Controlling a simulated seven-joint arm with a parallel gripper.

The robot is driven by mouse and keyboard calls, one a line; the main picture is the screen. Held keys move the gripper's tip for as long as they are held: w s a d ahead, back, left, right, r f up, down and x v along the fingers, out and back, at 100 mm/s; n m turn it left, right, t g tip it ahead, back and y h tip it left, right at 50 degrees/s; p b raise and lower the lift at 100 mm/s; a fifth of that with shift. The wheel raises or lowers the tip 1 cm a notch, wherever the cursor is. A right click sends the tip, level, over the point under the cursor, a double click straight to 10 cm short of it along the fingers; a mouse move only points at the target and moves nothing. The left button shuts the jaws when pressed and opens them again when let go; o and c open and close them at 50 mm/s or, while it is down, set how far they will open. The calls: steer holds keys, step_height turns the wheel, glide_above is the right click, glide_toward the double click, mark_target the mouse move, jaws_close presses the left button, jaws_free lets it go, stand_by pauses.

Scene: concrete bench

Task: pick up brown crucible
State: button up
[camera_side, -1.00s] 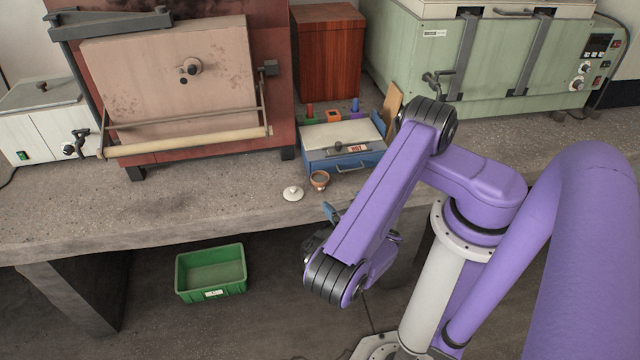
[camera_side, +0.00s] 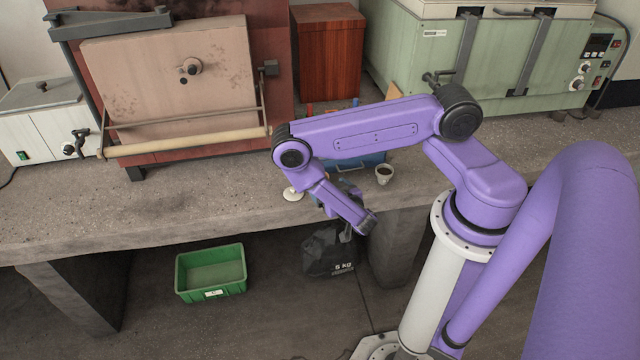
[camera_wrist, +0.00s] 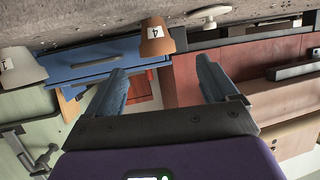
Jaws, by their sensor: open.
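The brown crucible (camera_wrist: 155,40), marked 4, shows upside down in the wrist view against the bench top. It lies ahead of my gripper (camera_wrist: 160,68), in line with the gap between the two blue fingers. The fingers are open, with nothing between them, and a gap to the crucible seems to remain. In the side view my arm hides the brown crucible and most of the gripper.
A pale crucible (camera_side: 385,174), marked 1 in the wrist view (camera_wrist: 20,68), stands right of the brown one in the side view. A white lid (camera_side: 293,194) lies on the bench to the left. A blue drawer box (camera_wrist: 95,58) is behind. A green bin (camera_side: 210,275) is below.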

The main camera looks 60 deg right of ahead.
steer(key=shift+f+x, duration=0.15)
steer(key=shift+x, duration=1.65)
steer(key=shift+f+x, duration=0.1)
steer(key=shift+x, duration=1.65)
steer(key=shift+s+d, duration=0.1)
steer(key=shift+s, duration=0.05)
steer(key=shift+c, duration=0.4)
steer(key=c, duration=1.1)
steer(key=shift+r, duration=0.1)
